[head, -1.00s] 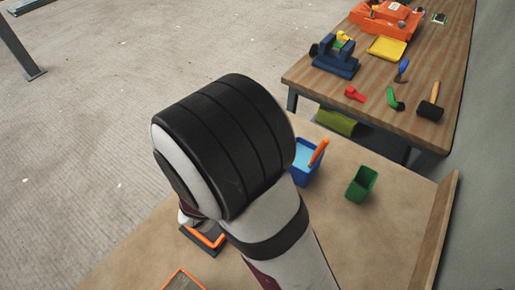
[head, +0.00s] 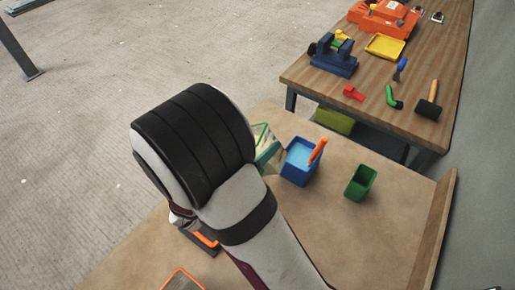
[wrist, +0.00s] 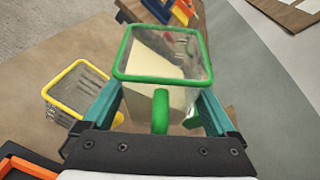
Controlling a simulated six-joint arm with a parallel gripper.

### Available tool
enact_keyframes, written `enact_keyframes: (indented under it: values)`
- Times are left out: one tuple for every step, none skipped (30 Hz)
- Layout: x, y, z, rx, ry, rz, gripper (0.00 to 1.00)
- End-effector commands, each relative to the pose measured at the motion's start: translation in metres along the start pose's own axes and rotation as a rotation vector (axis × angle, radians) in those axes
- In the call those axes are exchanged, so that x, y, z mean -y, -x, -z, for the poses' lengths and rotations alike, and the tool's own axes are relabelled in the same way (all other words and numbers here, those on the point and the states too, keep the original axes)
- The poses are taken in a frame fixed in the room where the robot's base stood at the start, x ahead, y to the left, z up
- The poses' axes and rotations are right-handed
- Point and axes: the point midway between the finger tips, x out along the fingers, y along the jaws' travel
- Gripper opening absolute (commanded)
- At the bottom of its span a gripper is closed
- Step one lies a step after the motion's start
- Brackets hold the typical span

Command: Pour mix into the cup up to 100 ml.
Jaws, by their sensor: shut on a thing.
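A clear jug with a green rim and green handle (wrist: 160,78) fills the middle of the wrist view, with cream-coloured mix inside. My gripper (wrist: 160,112) has its teal fingers on both sides of the jug by its handle and holds it. In the head view the jug's green rim (head: 261,134) shows just past my arm, left of a blue bin. A clear cup with a yellow rim (wrist: 75,92) and markings on its wall stands left of the jug in the wrist view, apart from it. I cannot read its level. My arm hides the cup in the head view.
A blue bin (head: 299,163) with an orange-handled tool and a green bin (head: 360,182) stand on the right of the tabletop. A dark, orange-edged item (head: 204,242) lies beside my arm. A wooden ledge (head: 437,235) bounds the right side.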

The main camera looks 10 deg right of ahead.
Motion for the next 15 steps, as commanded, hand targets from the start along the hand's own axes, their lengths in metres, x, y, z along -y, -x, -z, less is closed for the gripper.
enact_keyframes:
  values:
    - [-0.0004, -0.0001, 0.0002, 0.001, 0.013, 0.006, 0.02]
    - [-0.0006, -0.0003, 0.0005, 0.001, 0.021, 0.010, 0.02]
    - [-0.0009, -0.0004, 0.0009, 0.001, 0.033, 0.015, 0.02]
    - [-0.0013, -0.0006, 0.0013, 0.001, 0.043, 0.018, 0.02]
    - [-0.0016, -0.0008, 0.0017, 0.001, 0.052, 0.022, 0.02]
    - [-0.0020, -0.0010, 0.0022, 0.001, 0.065, 0.027, 0.02]
    - [-0.0021, -0.0012, 0.0024, 0.001, 0.074, 0.031, 0.02]
    - [-0.0022, -0.0013, 0.0027, 0.001, 0.082, 0.035, 0.02]
    - [-0.0024, -0.0015, 0.0032, 0.001, 0.095, 0.040, 0.02]
    - [-0.0026, -0.0016, 0.0037, 0.000, 0.104, 0.044, 0.02]
    - [-0.0029, -0.0018, 0.0042, 0.000, 0.114, 0.048, 0.02]
    - [-0.0033, -0.0020, 0.0048, 0.000, 0.127, 0.053, 0.02]
    - [-0.0034, -0.0022, 0.0051, 0.000, 0.136, 0.057, 0.02]
    - [-0.0036, -0.0023, 0.0053, 0.000, 0.145, 0.061, 0.02]
    - [-0.0038, -0.0024, 0.0056, 0.000, 0.157, 0.066, 0.02]
